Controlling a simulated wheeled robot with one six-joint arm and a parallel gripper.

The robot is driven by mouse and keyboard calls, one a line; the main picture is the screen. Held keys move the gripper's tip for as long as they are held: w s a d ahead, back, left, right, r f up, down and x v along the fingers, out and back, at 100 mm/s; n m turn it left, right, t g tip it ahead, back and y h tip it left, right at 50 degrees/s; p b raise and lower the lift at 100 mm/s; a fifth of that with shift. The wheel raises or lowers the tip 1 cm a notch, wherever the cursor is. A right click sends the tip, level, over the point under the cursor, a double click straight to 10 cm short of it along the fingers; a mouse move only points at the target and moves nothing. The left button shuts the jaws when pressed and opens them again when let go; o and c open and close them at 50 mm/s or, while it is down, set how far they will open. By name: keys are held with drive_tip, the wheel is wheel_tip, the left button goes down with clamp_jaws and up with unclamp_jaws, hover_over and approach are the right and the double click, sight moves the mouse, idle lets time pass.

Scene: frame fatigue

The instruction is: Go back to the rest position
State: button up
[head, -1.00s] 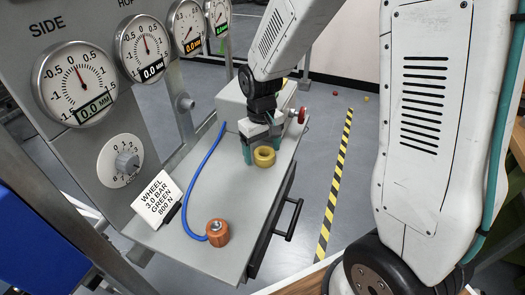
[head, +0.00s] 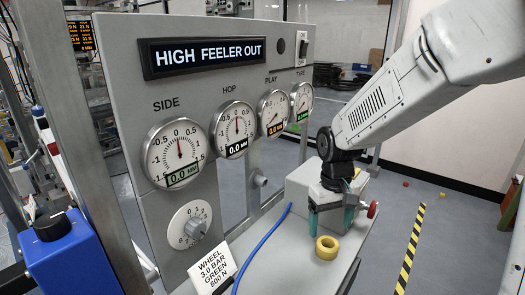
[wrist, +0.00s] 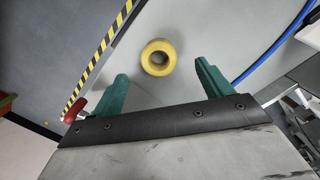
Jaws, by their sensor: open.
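My gripper (head: 331,226) is above the small grey shelf, its green fingers apart and pointing down, with nothing between them. In the wrist view my gripper (wrist: 160,92) also shows its two green fingers spread wide. A yellow ring (head: 327,248) lies on the shelf just in front of and below the fingers. In the wrist view the yellow ring (wrist: 158,57) lies beyond the fingertips, apart from both. Part of the ring's far side is close behind a finger in the head view.
A panel sign reads HIGH FEELER OUT (head: 207,51), above several gauges (head: 178,153). A blue hose (head: 262,247) runs across the shelf (head: 300,270). A grey box with a red knob (head: 372,209) stands behind my gripper. A card (head: 213,266) leans at the left.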

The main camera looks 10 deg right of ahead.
drive_tip(key=s+d+r+m+t, duration=0.1)
drive_tip(key=s+r, duration=0.5)
drive_tip(key=s, duration=0.5)
drive_tip(key=s+d+r+m+t, duration=0.1)
drive_tip(key=s+d+r, duration=0.1)
drive_tip(key=s+r, duration=0.4)
drive_tip(key=s, duration=0.5)
drive_tip(key=shift+s+d+r, duration=0.15)
drive_tip(key=shift+d+r, duration=0.05)
